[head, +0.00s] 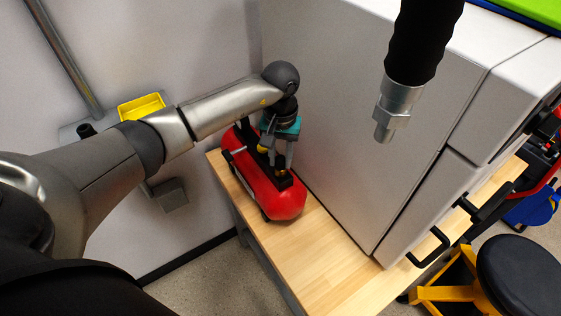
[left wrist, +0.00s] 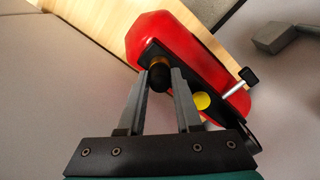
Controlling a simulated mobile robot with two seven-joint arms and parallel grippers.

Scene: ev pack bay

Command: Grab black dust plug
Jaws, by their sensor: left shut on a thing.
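My left gripper (head: 279,160) reaches down over a red tank (head: 290,203) on the wooden bench. In the left wrist view its two grey fingers (left wrist: 161,76) are closed on a small dark round piece, the black dust plug (left wrist: 159,77). The plug sits against a brass-coloured fitting (left wrist: 157,62) on the tank's black top plate (left wrist: 180,62). The fingers partly hide it, and I cannot tell whether it is still seated on the fitting. My right gripper is not in view.
A yellow round part (left wrist: 202,101) and a silver T-handle (left wrist: 234,88) are close to the fingers. A tall grey cabinet (head: 340,130) stands right beside the tank. A black hose (head: 420,45) hangs at upper right. The front of the wooden bench (head: 335,270) is clear.

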